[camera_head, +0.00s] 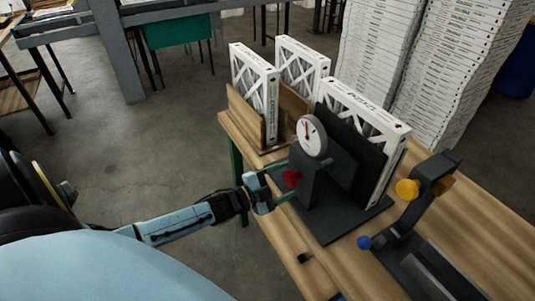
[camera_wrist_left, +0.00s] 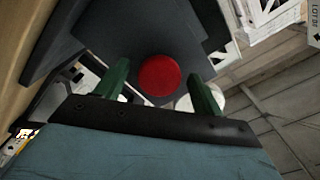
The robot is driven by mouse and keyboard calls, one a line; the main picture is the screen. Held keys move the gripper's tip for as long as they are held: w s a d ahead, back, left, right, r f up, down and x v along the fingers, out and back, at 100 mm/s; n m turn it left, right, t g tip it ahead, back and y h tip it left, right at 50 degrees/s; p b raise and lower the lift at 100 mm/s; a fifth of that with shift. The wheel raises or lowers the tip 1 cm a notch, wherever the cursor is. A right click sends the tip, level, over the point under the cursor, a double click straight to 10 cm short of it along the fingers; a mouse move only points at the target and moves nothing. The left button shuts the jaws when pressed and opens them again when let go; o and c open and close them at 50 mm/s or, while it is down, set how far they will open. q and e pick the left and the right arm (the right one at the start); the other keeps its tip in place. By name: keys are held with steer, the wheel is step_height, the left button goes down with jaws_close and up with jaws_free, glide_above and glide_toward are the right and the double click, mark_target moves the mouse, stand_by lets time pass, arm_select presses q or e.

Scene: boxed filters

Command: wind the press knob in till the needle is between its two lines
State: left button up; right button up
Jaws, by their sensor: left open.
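The press (camera_head: 318,190) is a dark stand on the wooden bench, with a red knob (camera_head: 291,178) low on its left side. A white round dial (camera_head: 312,136) sits on top; its red needle points roughly upward, and its two lines are too small to make out. My left gripper (camera_head: 283,183) is open at the knob. In the left wrist view the round red knob (camera_wrist_left: 159,75) shows between the two green fingers of the left gripper (camera_wrist_left: 157,72), with a gap on each side. My right gripper is not in view.
A white-framed filter (camera_head: 365,108) stands against the press's dark plate. Two more filters stand in a wooden rack (camera_head: 245,118) behind. A dark device with a yellow knob (camera_head: 407,189) and a blue knob (camera_head: 364,242) is at right. Tall filter stacks (camera_head: 455,70) stand beyond.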

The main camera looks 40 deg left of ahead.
arm_select(q)
steer(key=b+v, duration=0.1)
steer(key=v, duration=1.2)
steer(key=s+a+f+n+g+y+b, duration=0.1)
steer(key=s+f+n+g+y+b, duration=0.25)
steer(key=f, duration=1.15)
steer(key=s+a+f+n+g+y+b, duration=0.25)
steer(key=s+f+n, duration=0.2)
steer(key=f, duration=1.05)
steer(key=s+d+f+n+g+b, duration=0.2)
steer(key=s+d+f+g, duration=0.2)
steer(key=s+f, duration=0.7)
steer(key=s+d+f+n+g+b, duration=0.2)
steer(key=s+d+f+g, duration=0.3)
steer(key=s+d+f, duration=0.4)
steer(key=s+f+b, duration=0.1)
steer(key=s+f, duration=0.1)
steer(key=s, duration=0.1)
steer(key=shift+s+g+y, duration=0.3)
steer(key=shift+s+y, duration=0.1)
